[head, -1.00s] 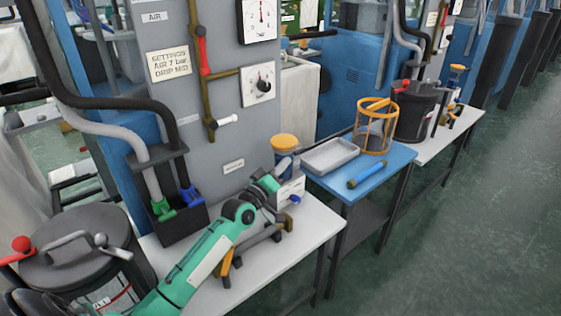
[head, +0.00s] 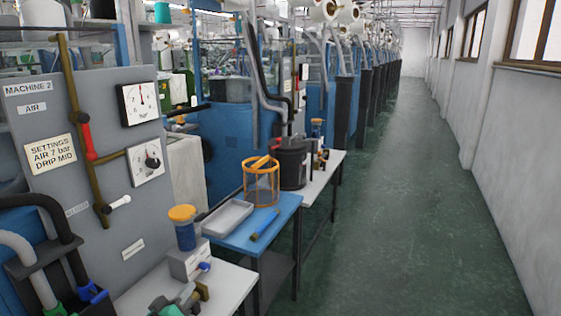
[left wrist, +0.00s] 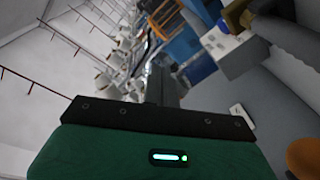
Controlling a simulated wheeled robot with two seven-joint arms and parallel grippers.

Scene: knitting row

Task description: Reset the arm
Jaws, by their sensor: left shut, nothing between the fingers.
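My left gripper (head: 184,297) shows at the bottom edge of the head view, low by the white table (head: 226,290). Only its grey front end and a bit of green arm are in the picture. In the left wrist view its fingers (left wrist: 161,82) are together with nothing between them, beyond the green wrist housing. A white box (head: 188,262) with an orange-topped blue jar (head: 184,232) stands behind it on the table. A brass part (head: 201,291) shows close to the fingertips; I cannot tell whether they touch. My right gripper is not in view.
A grey machine panel (head: 95,130) with gauges and pipes stands at the left. A blue table (head: 277,222) holds a grey tray (head: 228,217), an orange basket (head: 262,183) and a blue-yellow tool (head: 264,225). The green aisle floor (head: 400,220) on the right is clear.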

